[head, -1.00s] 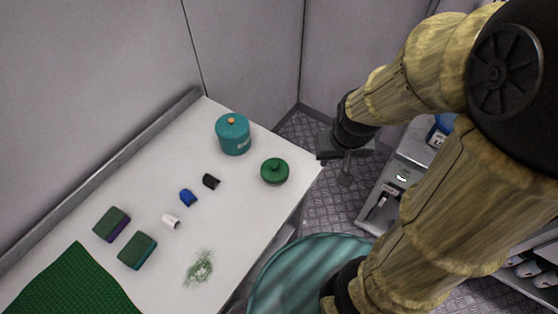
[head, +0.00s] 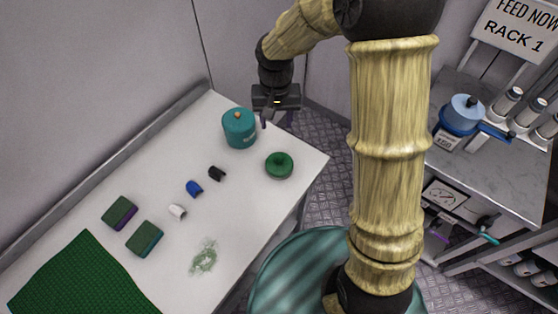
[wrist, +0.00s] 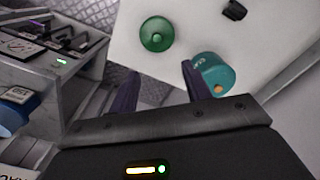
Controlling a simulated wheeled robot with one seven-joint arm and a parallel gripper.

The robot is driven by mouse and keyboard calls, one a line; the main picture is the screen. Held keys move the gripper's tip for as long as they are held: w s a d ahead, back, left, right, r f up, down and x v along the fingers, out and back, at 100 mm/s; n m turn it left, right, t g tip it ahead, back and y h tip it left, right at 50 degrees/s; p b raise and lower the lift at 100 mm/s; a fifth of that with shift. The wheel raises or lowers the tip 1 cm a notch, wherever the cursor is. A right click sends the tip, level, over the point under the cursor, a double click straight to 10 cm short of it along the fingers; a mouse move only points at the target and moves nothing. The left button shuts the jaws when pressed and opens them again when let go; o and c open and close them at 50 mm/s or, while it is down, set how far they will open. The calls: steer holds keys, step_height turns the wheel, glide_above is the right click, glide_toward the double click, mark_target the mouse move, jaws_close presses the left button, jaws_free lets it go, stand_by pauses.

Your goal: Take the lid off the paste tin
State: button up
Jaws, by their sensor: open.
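A teal tin (head: 239,130) with a small orange knob on its lid stands upright at the back right of the white table; the lettering on its side is too small to read. It also shows in the wrist view (wrist: 210,72), just beside the right finger. A round green knobbed thing (head: 279,166), a lid or low pot, sits nearer the table's right edge, and in the wrist view (wrist: 156,34) it lies beyond the fingers. My gripper (head: 277,120) is open and empty, fingers down, just right of the teal tin. Nothing is between the fingers.
Black (head: 217,173), blue (head: 194,188) and white (head: 177,212) small pieces, two sponges (head: 145,239) and a green mat (head: 80,280) lie on the table. A wall rail (head: 110,160) runs along its back edge. A rack with a blue pot (head: 460,118) stands at right.

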steer(key=shift+d, duration=0.1)
steer(key=p, duration=0.2)
glide_above(279, 158)
steer(key=f, duration=1.2)
steer(key=shift+s+a+f, duration=0.1)
steer(key=shift+s+a, duration=0.05)
steer(key=shift+a, duration=0.05)
steer(key=shift+d+f+p, duration=0.15)
steer(key=shift+f+p, duration=0.3)
steer(key=shift+f, duration=0.85)
steer(key=shift+d+f+p, duration=0.1)
steer(key=shift+f+p, duration=0.35)
steer(key=shift+f, duration=0.85)
jaws_close()
